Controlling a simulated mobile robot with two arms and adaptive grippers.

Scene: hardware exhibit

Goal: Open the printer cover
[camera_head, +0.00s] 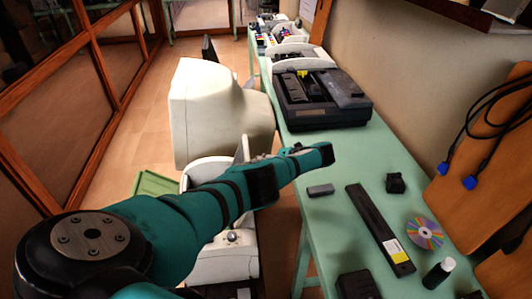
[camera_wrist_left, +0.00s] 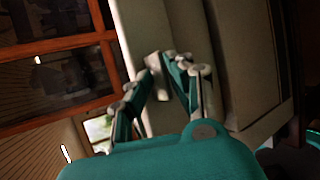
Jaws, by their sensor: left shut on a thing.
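My left arm crosses the head view from the lower left, and its wrist end reaches the near edge of the green table; its fingers are not clear there. In the left wrist view my left gripper (camera_wrist_left: 160,75) is shut on a small pale beige part (camera_wrist_left: 155,64) beside a large beige panel (camera_wrist_left: 150,25). That this part is the printer cover is likely but not certain. A white machine, probably the printer (camera_head: 222,262), is partly hidden under my arm in the head view. A narrow pale flap (camera_head: 242,148) stands up behind my arm. My right gripper is not in view.
A bulky beige monitor-like casing (camera_head: 205,105) stands just beyond my arm. The green table (camera_head: 338,155) holds a dark machine (camera_head: 325,115), a long black bar (camera_head: 377,228), a disc (camera_head: 425,233) and a small bottle (camera_head: 438,273). Wood-framed glass panels (camera_head: 60,115) line the left.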

